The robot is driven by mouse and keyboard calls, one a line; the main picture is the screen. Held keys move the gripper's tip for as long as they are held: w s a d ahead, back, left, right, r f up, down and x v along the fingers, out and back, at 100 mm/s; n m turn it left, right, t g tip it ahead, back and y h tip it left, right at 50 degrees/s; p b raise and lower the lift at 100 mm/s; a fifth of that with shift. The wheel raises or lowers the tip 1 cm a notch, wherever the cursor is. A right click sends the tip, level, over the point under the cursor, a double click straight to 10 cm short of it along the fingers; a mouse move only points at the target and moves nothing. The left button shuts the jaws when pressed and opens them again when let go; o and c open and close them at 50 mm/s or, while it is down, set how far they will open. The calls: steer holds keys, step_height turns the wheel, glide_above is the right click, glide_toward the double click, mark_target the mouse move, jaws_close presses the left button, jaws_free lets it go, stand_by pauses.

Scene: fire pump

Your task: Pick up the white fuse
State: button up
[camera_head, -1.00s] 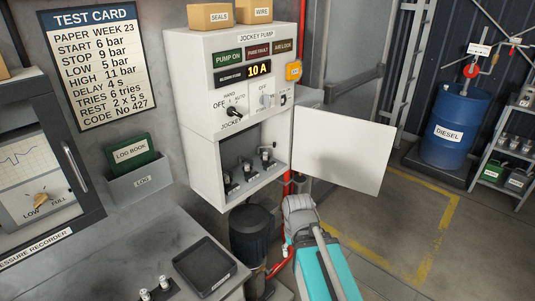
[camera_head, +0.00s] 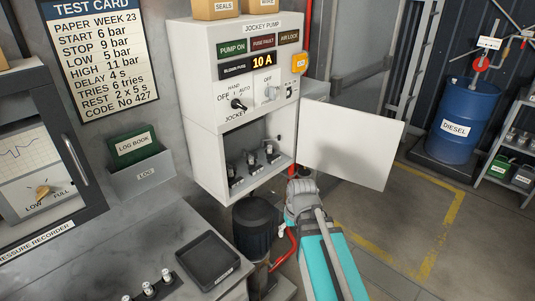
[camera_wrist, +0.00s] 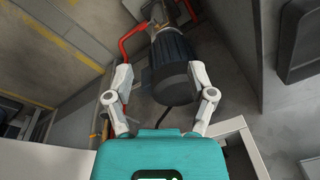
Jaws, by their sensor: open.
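Three pale cylinders with dark ends, which look like fuses, stand in a dark holder (camera_head: 150,291) on the bench at the bottom left; one (camera_head: 166,275) is clearest. Three small fuse-like pieces (camera_head: 251,158) also sit in dark mounts inside the open jockey pump cabinet (camera_head: 205,165). I cannot tell their exact colours. My gripper (camera_wrist: 160,76) is open and empty in the wrist view, its fingers spread above a dark ribbed motor (camera_wrist: 172,66). In the head view my arm is low, right of the motor and below the cabinet door. No fuse shows clearly in the wrist view.
The cabinet door (camera_head: 350,145) stands open to the right. A black tray (camera_head: 207,262) lies on the bench, right of the fuse holder. The dark motor (camera_head: 255,228) and red pipe (camera_head: 286,249) stand below the cabinet. Open floor lies to the right.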

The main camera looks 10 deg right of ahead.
steer(key=w+r+n+t+y, duration=0.1)
steer(key=w+n+t+y, duration=0.15)
steer(key=w, duration=0.85)
steer(key=n+t+y+b, duration=0.2)
steer(key=t+y, duration=0.1)
steer(key=t, duration=0.6)
glide_toward(271, 148)
steer(key=r+v, duration=0.1)
steer(key=v, duration=0.2)
steer(key=shift+w+f, duration=0.2)
steer(key=shift+f, duration=0.1)
steer(key=shift+a+f, duration=0.1)
steer(key=shift+g+h, duration=0.25)
steer(key=b+x, duration=0.2)
steer(key=x, duration=0.5)
steer(key=shift+w, duration=0.1)
steer(key=shift+w+a+f+b, duration=0.2)
steer(key=shift+w+a+b, duration=0.2)
steer(key=shift+w, duration=0.15)
